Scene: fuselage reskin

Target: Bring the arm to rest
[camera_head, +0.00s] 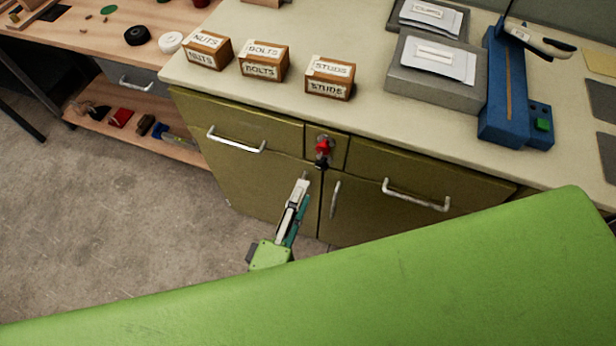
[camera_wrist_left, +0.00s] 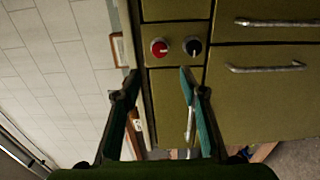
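My left gripper (camera_head: 301,186) is in front of the olive cabinet (camera_head: 262,181), its fingers pointing toward the cabinet front below the red knob. In the left wrist view its two teal-padded fingers (camera_wrist_left: 158,82) stand apart with nothing held between them. The red knob (camera_head: 323,145) and a dark knob (camera_head: 321,162) are on the small middle panel; the wrist view shows the red knob (camera_wrist_left: 159,47) and dark knob (camera_wrist_left: 193,47) beyond the fingertips. The gripper appears clear of both knobs. My right gripper is not in view.
Metal handles (camera_head: 417,195) stick out from the cabinet front. The countertop (camera_head: 366,101) holds boxes marked nuts (camera_head: 208,51), bolts (camera_head: 263,62) and studs (camera_head: 329,78), a grey case (camera_head: 437,72) and a blue device (camera_head: 509,90). Open floor (camera_head: 105,225) lies at left.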

